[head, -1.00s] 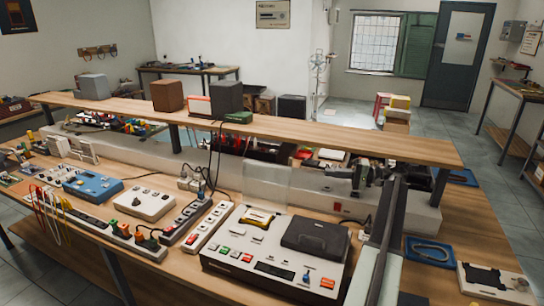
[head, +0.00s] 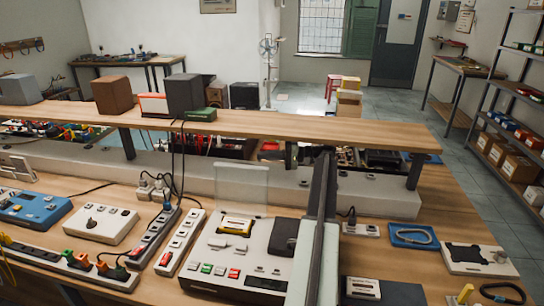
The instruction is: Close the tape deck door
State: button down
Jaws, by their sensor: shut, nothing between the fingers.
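The tape deck (head: 212,262) is a pale box with coloured buttons on the bench, low in the middle of the head view. A yellow cassette (head: 237,223) lies in its upper part. Its clear door (head: 241,186) stands raised, upright behind the cassette. My gripper (head: 293,156) is small and dark at the far end of my arm, behind and to the right of the door. It is shut and empty, and looks apart from the door. My arm hides the right part of the deck, including part of a dark lid (head: 283,238).
A wooden shelf (head: 260,127) runs across behind the gripper, with a grey ledge (head: 120,165) below it. A power strip (head: 180,242) lies left of the deck. A blue tray (head: 412,236) and a pale case (head: 478,260) lie to the right.

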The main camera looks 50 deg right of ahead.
jog(key=w+a, duration=0.1)
jog(key=a, duration=0.5)
jog(key=shift+w+a, duration=0.2)
jog(key=shift+w, duration=0.1)
